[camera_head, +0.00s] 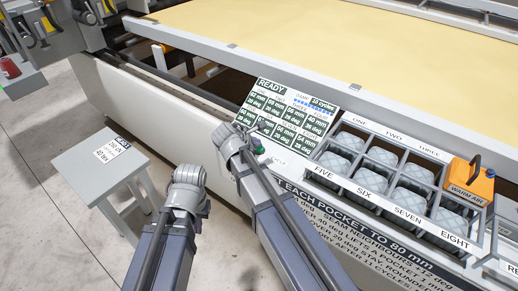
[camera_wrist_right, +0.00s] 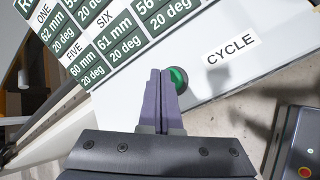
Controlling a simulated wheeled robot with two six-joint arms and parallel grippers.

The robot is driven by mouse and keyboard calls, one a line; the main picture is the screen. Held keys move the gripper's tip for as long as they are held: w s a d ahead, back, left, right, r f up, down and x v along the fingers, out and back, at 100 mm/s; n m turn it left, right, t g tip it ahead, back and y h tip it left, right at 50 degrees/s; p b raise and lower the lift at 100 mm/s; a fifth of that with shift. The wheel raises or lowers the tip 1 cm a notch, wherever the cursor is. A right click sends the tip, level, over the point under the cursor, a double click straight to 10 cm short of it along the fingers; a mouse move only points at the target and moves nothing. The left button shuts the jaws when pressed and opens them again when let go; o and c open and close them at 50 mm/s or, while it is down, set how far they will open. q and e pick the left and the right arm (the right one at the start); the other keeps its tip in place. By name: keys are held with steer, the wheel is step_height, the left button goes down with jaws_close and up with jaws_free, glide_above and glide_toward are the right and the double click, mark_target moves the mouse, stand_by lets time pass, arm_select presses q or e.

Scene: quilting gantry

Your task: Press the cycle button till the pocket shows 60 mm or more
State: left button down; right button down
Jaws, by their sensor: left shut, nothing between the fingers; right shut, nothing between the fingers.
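The green cycle button (camera_wrist_right: 179,77) sits on the white panel beside the CYCLE label (camera_wrist_right: 230,48); it also shows in the head view (camera_head: 259,150). My right gripper (camera_wrist_right: 161,73) is shut and empty, its tips at the left edge of the button; I cannot tell whether they touch it. The display (camera_head: 287,116) reads READY and 18 cycles. In the wrist view its readings (camera_wrist_right: 95,40) show ONE 62 mm, FIVE 60 mm and SIX 61 mm, each 20 deg. The pocket tray (camera_head: 405,218) holds quilted pockets. My left gripper (camera_head: 188,174) is shut and empty, low at left.
An orange WARM AIR unit (camera_head: 469,186) stands at the tray's right end. A grey stool (camera_head: 88,172) with a label is on the floor at left. The gantry's white rail (camera_head: 240,62) runs behind the display. Floor around the stool is clear.

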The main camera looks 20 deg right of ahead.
steer(key=shift+f+b, duration=0.5)
stand_by(0.8)
steer(key=shift+r, duration=0.15)
steer(key=shift+r+p, duration=0.8)
steer(key=shift+p, duration=0.15)
steer(key=shift+r, duration=0.1)
step_height(320, 180, up, 5)
steer(key=p, duration=0.5)
steer(key=shift+s, duration=0.1)
stand_by(1.1)
